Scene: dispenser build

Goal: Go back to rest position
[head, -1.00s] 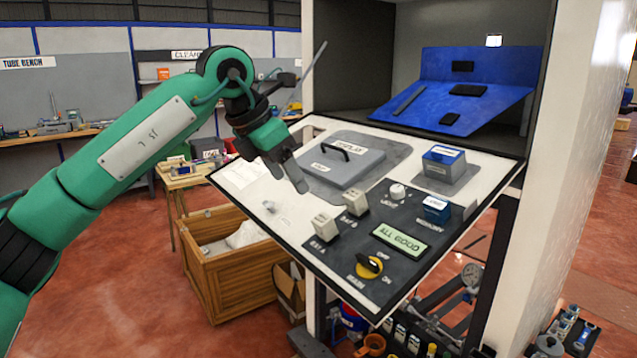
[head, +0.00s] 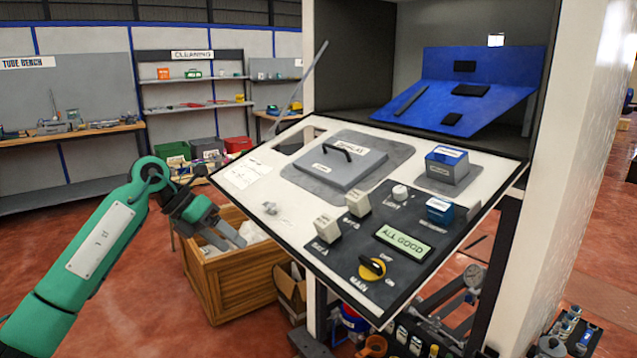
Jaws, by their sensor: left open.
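My left gripper (head: 228,238) is at the left of the head view, in front of the wooden crate and left of the tilted control panel (head: 262,178). Its fingers are apart and nothing shows between them. It is clear of the panel in the picture. The green left arm comes in from the lower left and is bent at the elbow. My right gripper is not in view.
The panel carries a grey lidded hatch (head: 338,168), a blue box (head: 447,165), a green "ALL GOOD" display (head: 404,240) and a yellow-black knob (head: 372,268). A wooden crate (head: 238,280) stands below left. Open red floor (head: 130,300) lies at the left.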

